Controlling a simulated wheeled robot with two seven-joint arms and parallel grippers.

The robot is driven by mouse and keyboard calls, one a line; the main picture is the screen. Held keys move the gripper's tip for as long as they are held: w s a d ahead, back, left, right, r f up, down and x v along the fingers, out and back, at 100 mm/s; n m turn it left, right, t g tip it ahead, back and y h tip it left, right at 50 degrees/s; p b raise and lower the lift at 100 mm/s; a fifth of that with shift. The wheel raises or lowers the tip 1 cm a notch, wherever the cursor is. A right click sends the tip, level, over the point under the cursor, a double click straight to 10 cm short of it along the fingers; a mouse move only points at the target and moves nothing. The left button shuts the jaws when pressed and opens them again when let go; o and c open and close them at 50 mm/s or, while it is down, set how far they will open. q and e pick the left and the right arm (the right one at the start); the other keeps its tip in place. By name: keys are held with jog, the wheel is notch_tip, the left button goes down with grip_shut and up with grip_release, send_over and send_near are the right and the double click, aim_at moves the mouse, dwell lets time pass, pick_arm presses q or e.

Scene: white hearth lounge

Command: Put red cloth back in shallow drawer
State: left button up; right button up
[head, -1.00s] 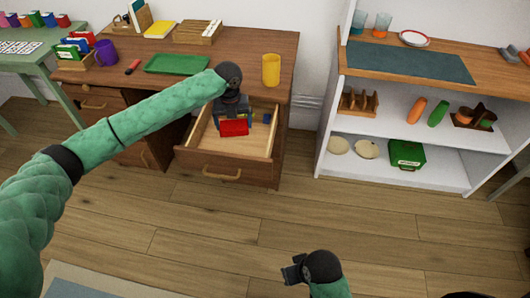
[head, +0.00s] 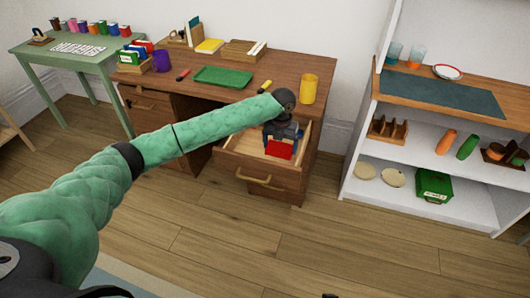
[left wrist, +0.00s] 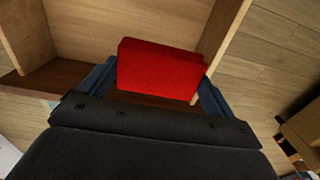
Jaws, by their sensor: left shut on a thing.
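The red cloth (head: 279,149) is a folded block held between the fingers of my left gripper (head: 281,143), which is shut on it. The cloth also shows in the left wrist view (left wrist: 158,70), between the two blue-grey fingertips. The open shallow drawer (head: 243,169) sticks out from the wooden desk. The gripper and cloth are over the drawer's right part; I cannot tell whether the cloth touches the drawer floor. In the left wrist view the drawer's pale side wall (left wrist: 222,35) lies to the right of the cloth. My right gripper is not clearly in view.
The desk top (head: 237,99) holds a green tray (head: 223,76), a yellow cup (head: 309,88), a purple cup (head: 162,60) and card boxes. A white shelf unit (head: 377,148) stands to the right. The floor in front is clear.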

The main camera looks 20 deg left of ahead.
pick_arm(q)
jog(key=a+f, duration=0.1)
jog(key=a, duration=0.1)
jog(key=a+f, duration=0.1)
jog(key=a, duration=0.1)
jog(key=w+a+f, duration=0.1)
jog(key=a, duration=0.1)
jog(key=shift+f+p, duration=0.25)
jog(key=shift+p, duration=0.15)
jog(key=shift+w+a+f, duration=0.1)
jog(key=shift+a+f, duration=0.25)
jog(key=shift+a, duration=0.05)
jog(key=shift+f+p, duration=0.4)
jog(key=shift+f, duration=1.65)
pick_arm(e)
jog(key=shift+g+h, duration=0.3)
jog(key=shift+h, duration=0.1)
jog(key=r, duration=0.1)
jog(key=d+r, duration=0.2)
jog(key=shift+s+d+r, duration=0.1)
jog(key=shift+s+r, duration=0.2)
pick_arm(q)
jog(key=shift+f, duration=0.1)
jog(key=o, duration=0.6)
pick_arm(e)
jog(key=shift+f, duration=0.3)
